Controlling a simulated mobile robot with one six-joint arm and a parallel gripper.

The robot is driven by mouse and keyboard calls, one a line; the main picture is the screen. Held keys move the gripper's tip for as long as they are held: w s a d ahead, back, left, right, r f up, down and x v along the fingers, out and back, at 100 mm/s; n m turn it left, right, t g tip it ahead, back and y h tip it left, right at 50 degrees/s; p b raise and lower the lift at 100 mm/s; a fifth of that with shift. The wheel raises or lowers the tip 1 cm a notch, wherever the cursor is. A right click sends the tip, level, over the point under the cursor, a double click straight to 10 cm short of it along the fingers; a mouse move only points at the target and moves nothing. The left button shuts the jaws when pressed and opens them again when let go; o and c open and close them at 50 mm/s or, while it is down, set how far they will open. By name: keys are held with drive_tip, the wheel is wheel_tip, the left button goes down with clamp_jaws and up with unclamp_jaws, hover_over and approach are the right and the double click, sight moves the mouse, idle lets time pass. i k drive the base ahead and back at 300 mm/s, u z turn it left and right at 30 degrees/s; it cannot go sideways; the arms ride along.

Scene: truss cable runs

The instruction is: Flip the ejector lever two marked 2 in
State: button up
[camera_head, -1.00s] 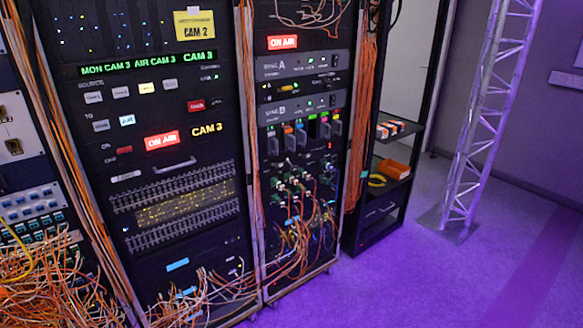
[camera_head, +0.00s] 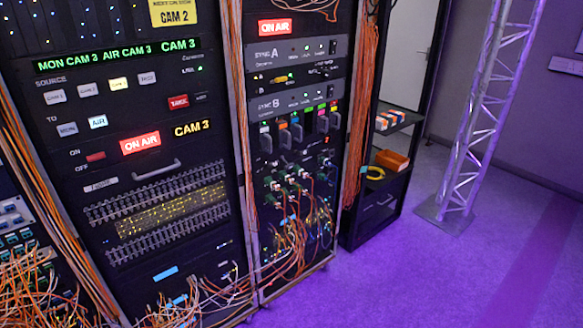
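A row of card modules (camera_head: 299,132) with coloured tops and pale grey lever-like tabs sits in the right-hand rack, below the SYNC B panel. These tabs look like the ejector levers. The number markings are too small to read, so I cannot tell which is lever 2 or whether it is in or out. My gripper is not in view.
The left rack carries a lit control panel (camera_head: 115,110) with a red ON AIR sign. Orange cables (camera_head: 35,295) hang and pile at the racks' feet. An open shelf (camera_head: 391,160) and a truss (camera_head: 483,120) stand right. Purple floor (camera_head: 400,285) is clear in front.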

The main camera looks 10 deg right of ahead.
sight(290, 165)
drive_tip(key=u, duration=0.1)
drive_tip(key=k, duration=0.75)
drive_tip(key=u, duration=0.65)
drive_tip(key=k, duration=0.65)
drive_tip(key=u, duration=0.15)
drive_tip(key=i, duration=1.6)
drive_tip(key=u, duration=0.65)
